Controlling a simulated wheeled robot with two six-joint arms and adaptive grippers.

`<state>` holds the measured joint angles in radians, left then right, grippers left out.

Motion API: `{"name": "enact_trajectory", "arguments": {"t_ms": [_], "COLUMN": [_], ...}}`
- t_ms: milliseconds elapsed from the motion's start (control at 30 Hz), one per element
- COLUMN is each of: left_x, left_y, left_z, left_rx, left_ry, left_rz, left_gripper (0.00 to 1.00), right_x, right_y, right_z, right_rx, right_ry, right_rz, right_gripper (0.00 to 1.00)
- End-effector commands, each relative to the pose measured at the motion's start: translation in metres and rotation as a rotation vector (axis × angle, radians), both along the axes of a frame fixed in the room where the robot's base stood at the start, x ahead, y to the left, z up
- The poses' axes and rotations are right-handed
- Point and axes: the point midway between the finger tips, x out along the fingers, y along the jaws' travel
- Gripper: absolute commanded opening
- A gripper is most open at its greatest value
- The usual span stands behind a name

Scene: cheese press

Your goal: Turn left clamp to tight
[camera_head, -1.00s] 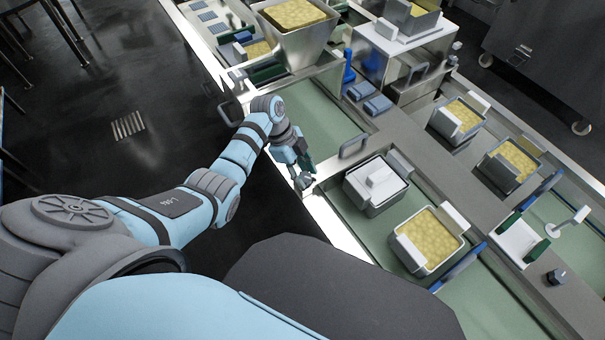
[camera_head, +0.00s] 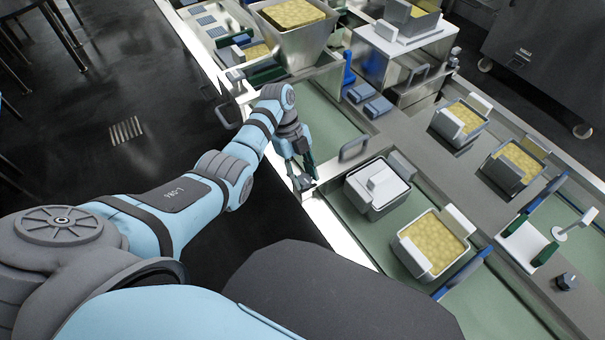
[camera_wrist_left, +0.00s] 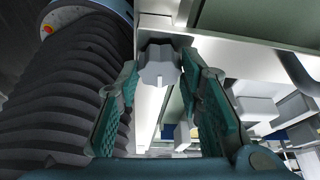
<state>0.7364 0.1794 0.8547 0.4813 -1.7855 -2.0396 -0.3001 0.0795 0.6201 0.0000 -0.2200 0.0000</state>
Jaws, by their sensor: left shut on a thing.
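The left clamp shows as a grey lobed knob (camera_wrist_left: 158,64) in the left wrist view, at the edge of the pale metal frame. My left gripper (camera_wrist_left: 160,88) has its two green-padded fingers on either side of the knob and is shut on it. In the head view my left gripper (camera_head: 303,177) points down at the near edge of the press line, beside a lidded mould (camera_head: 378,188). The knob is largely hidden there by the gripper, and its tightness cannot be told. My right gripper is in neither view.
An open mould of yellow curd (camera_head: 432,244) stands on the green belt (camera_head: 487,303) right of the lidded one. A metal handle (camera_head: 353,148) rises close to the gripper. A curd-filled hopper (camera_head: 297,40) stands farther back. Open dark floor (camera_head: 110,190) lies to the left.

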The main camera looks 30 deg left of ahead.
Motion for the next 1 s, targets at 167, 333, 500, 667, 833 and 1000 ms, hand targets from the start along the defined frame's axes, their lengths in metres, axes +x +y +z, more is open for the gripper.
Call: {"name": "enact_trajectory", "arguments": {"t_ms": [167, 333, 500, 667, 833, 1000], "left_x": [0.0, 0.0, 0.0, 0.001, 0.007, 0.011], "left_y": [0.0, 0.0, 0.0, 0.002, 0.014, 0.024], "left_z": [0.0, 0.0, 0.0, 0.004, 0.035, 0.063], "left_rx": [0.0, 0.0, 0.0, 0.001, 0.001, 0.001], "left_ry": [0.0, 0.001, 0.0, -0.001, -0.004, -0.001], "left_rz": [0.001, 0.002, 0.002, 0.003, 0.002, 0.003], "left_gripper": [0.06, 0.52, 0.52, 0.52, 0.52, 0.52], "right_x": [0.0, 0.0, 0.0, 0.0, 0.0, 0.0], "right_y": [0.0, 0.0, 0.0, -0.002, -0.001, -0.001], "right_z": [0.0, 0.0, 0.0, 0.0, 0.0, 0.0], "right_rx": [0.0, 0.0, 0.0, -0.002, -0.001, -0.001], "right_ry": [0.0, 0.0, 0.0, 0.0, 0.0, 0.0], "right_rz": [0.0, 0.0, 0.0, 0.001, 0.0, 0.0], "right_gripper": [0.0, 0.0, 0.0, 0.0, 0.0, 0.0]}}
